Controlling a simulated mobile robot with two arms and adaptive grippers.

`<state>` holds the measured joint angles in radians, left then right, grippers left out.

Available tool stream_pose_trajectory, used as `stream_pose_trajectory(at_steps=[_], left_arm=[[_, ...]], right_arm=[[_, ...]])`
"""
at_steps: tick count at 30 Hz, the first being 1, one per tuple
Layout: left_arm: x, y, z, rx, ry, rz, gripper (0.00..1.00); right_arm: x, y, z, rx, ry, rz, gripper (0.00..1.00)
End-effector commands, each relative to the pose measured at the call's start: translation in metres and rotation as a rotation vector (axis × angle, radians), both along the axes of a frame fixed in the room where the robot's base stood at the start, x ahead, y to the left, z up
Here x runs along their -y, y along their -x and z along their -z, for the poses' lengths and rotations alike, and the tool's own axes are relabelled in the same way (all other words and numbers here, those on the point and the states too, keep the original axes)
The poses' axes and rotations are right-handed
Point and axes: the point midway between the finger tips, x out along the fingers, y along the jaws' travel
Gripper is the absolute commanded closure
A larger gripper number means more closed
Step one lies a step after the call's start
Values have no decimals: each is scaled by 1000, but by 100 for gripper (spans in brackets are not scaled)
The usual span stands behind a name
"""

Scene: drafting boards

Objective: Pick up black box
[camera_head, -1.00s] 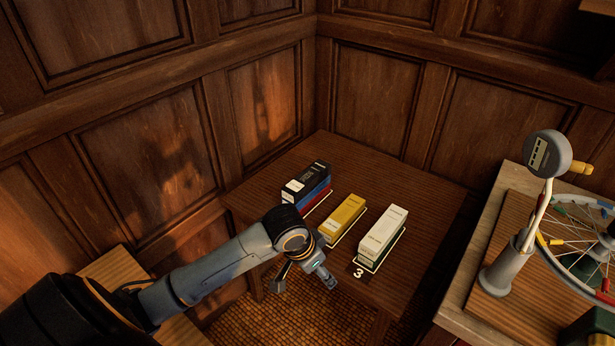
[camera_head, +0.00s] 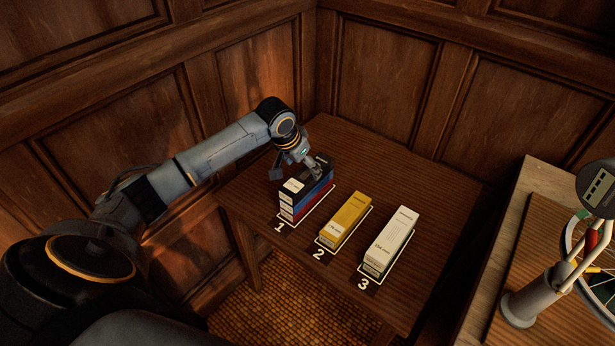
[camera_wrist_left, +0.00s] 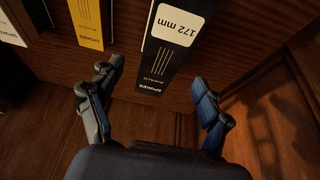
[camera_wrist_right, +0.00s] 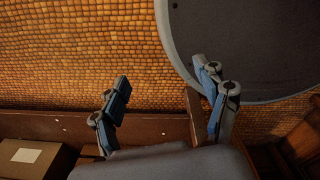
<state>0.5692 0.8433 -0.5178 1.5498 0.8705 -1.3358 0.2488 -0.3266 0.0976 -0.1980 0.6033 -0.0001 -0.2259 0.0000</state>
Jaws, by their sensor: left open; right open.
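The black box (camera_head: 324,168), with a white label on its near end, lies on top of a blue box (camera_head: 310,198) and a red box (camera_head: 316,205) at place 1 on the wooden table. My left gripper (camera_head: 297,173) is open just above the stack, with a finger on either side of the black box. In the left wrist view the black box (camera_wrist_left: 155,72) reads "172 mm" and lies between the open fingers (camera_wrist_left: 158,75), with no visible grip. My right gripper (camera_wrist_right: 160,72) is open and empty above the tiled floor, outside the head view.
A yellow box (camera_head: 347,217) lies at place 2 and a white box (camera_head: 392,237) at place 3, to the right of the stack. Panelled walls (camera_head: 380,70) close off the back and left. A bench with a wheel stand (camera_head: 530,300) is at the right. The table's back right is clear.

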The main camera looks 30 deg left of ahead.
Motion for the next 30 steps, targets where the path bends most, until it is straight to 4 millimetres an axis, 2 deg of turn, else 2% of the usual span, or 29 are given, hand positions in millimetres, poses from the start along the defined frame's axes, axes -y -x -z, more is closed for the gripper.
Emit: stream_pose_trajectory(at_steps=[6,9,15,24,25,26,30], left_arm=[[0,-7,12,0,0,-1,22],[0,-13,24,-1,1,0,22],[0,-23,47,0,0,0,22],[0,-26,52,1,-2,1,22],[0,-26,52,1,-1,1,24],[0,-25,52,1,-1,1,30],[0,-25,52,1,-1,1,58]], right_arm=[[-18,-39,-4,60,-24,5,26],[-25,-50,-8,77,-34,7,26],[-24,-42,-9,64,-32,6,26],[-16,-24,-8,36,-22,3,26],[-16,-24,-8,36,-21,2,26],[-15,-24,-8,37,-20,2,26],[-14,-26,-8,39,-18,1,26]])
